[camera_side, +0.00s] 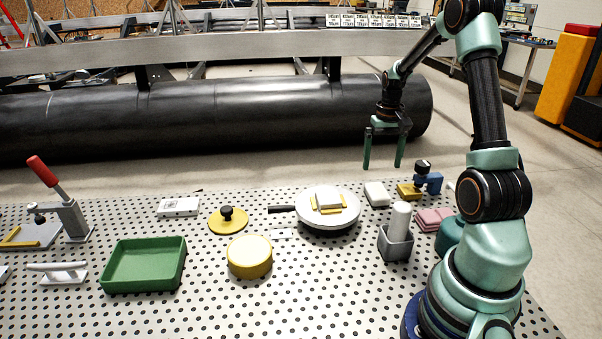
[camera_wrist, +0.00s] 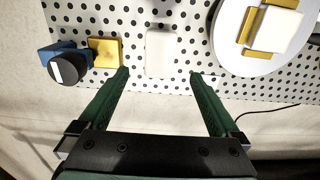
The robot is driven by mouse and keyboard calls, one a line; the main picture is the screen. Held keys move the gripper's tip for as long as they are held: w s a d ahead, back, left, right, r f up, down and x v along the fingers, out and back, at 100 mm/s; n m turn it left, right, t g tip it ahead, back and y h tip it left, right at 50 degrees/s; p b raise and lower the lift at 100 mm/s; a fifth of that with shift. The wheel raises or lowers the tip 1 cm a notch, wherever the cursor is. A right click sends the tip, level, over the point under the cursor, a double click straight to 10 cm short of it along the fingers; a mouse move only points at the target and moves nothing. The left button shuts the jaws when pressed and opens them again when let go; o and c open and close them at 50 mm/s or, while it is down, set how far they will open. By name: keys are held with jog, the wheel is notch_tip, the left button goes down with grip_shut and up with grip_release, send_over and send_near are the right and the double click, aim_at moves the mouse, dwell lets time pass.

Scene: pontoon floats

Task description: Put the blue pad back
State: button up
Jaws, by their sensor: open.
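No plain, separate blue pad can be made out. The only blue piece near my gripper is a blue block (camera_side: 433,183) with a black knob (camera_side: 422,167), beside a yellow block (camera_side: 405,190). In the wrist view the blue block (camera_wrist: 50,50) is at the upper left, partly hidden by the knob (camera_wrist: 68,70), with the yellow block (camera_wrist: 106,53) to its right. My gripper (camera_side: 383,166) hangs above the board's far edge, fingers apart and empty. In the wrist view a white block (camera_wrist: 160,48) lies just beyond and between the fingertips (camera_wrist: 159,75), apart from them.
A round white plate (camera_side: 313,215) carries a cream block (camera_side: 328,199) in a yellow holder. A grey cup (camera_side: 395,246) holds a white cylinder, with pink pads (camera_side: 433,220) to its right. A green tray (camera_side: 142,265) and yellow drum (camera_side: 249,257) stand left. The front board is clear.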

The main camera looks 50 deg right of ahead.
jog(key=w+a+r+n+t+h, duration=0.1)
jog(key=w+a+r+n, duration=0.1)
jog(key=a+r, duration=0.5)
jog(key=w+a+r+n+t, duration=0.1)
jog(key=w+a+r+n, duration=0.1)
jog(key=a+r, duration=0.45)
jog(key=s+a+n+t, duration=0.1)
jog(key=s+a+n, duration=0.1)
jog(key=a, duration=0.7)
jog(key=s+a+r+n+t+y, duration=0.1)
jog(key=s+a+n+t, duration=0.1)
jog(key=a, duration=0.7)
jog(key=shift+s+r+n+t, duration=0.15)
jog(key=shift+s+n+t, duration=0.25)
jog(key=shift+s, duration=0.45)
